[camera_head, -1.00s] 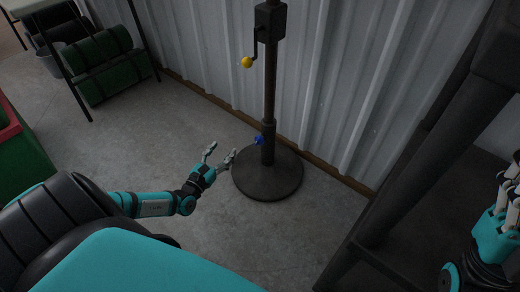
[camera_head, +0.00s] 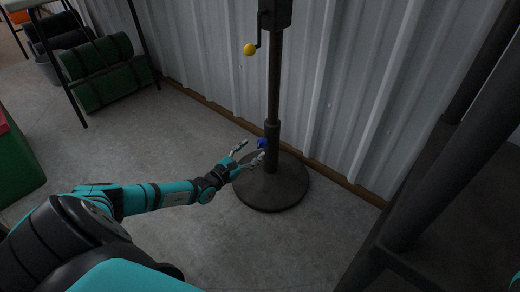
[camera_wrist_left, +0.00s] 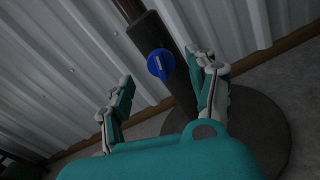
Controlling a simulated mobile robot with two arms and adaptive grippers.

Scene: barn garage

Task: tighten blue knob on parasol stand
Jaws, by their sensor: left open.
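The parasol stand has a dark round base (camera_head: 272,190) and an upright pole (camera_head: 273,90). A small blue knob (camera_head: 262,143) sticks out low on the pole's left side. My left gripper (camera_head: 252,150) is open, its fingertips close to the knob. In the left wrist view the blue knob (camera_wrist_left: 160,64) shows ahead, nearer the right finger, and the left gripper's fingers (camera_wrist_left: 157,80) are spread apart. I cannot tell whether a finger touches the knob. My right gripper is out of view.
A yellow-ended crank handle (camera_head: 250,49) sits higher on the pole. A corrugated metal wall (camera_head: 345,100) stands close behind the stand. Green rolls (camera_head: 95,70) lie under a table at the back left. A dark frame (camera_head: 440,170) stands at the right. Floor left of the base is clear.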

